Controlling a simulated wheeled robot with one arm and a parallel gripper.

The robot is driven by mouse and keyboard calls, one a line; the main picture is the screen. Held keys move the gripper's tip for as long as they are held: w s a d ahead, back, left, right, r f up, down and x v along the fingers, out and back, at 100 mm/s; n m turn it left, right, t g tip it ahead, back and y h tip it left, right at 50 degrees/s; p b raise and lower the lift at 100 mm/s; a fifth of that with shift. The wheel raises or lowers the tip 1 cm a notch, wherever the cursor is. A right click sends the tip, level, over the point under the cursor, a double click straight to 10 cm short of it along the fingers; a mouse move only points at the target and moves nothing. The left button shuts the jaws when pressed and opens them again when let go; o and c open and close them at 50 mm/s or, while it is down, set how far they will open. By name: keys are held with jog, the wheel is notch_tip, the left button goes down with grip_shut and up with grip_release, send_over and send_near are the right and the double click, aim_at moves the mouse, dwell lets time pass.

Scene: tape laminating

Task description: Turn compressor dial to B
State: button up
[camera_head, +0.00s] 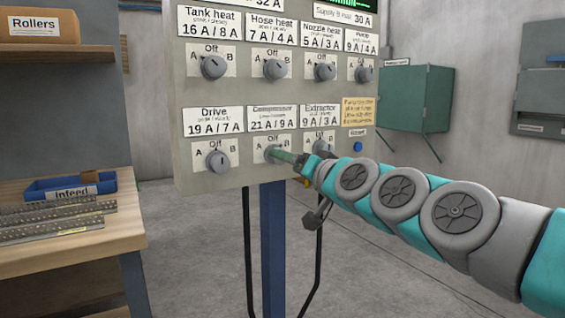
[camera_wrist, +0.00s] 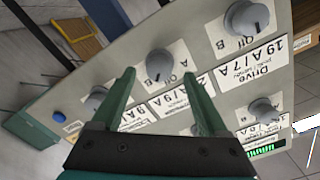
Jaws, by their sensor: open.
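The compressor dial (camera_wrist: 159,64) is a grey round knob on a white plate marked A, Off and B. It sits in the lower row of the control panel (camera_head: 240,178), under the label Compressor 21 A / 9 A (camera_head: 273,118). In the wrist view my gripper (camera_wrist: 158,72) is open, with its two green fingertips on either side of the dial. I cannot tell if they touch it. In the head view my gripper (camera_head: 283,155) reaches the panel from the right and largely hides the dial. A pale mark shows on the dial, but its exact setting is unclear.
The Drive dial (camera_head: 218,160) is to the left of it and the Extractor dial (camera_head: 323,143) to the right, partly behind my arm. A blue reset button (camera_head: 358,146) is further right. A workbench (camera_head: 80,258) with a blue Infeed bin (camera_head: 70,186) stands at left.

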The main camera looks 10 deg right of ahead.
jog(key=shift+v, duration=1.45)
jog(key=s+a+f+n+g, duration=0.2)
jog(key=s+a+f+g, duration=0.15)
jog(key=f, duration=0.35)
jog(key=s+a+f+n+g, duration=0.1)
jog(key=s+a+f+g, duration=0.2)
jog(key=s+f, duration=0.35)
jog(key=s+a+f+n+g, duration=0.2)
jog(key=s+a+f+g, duration=0.1)
jog(key=f, duration=0.6)
jog(key=s+d+f+g+h, duration=0.1)
jog(key=s+d+f+g, duration=0.1)
jog(key=s+f, duration=0.3)
jog(key=s+d+f+g+h, duration=0.2)
jog(key=s+d+f+g, duration=0.1)
jog(key=s, duration=0.7)
jog(key=s+d+f+m+g+h, duration=0.1)
jog(key=s+d+f+g+h, duration=0.1)
jog(key=s+f+g, duration=0.2)
jog(key=s+f, duration=0.2)
jog(key=s, duration=0.2)
jog(key=shift+s+d+f, duration=0.25)
jog(key=shift+d+f, duration=0.1)
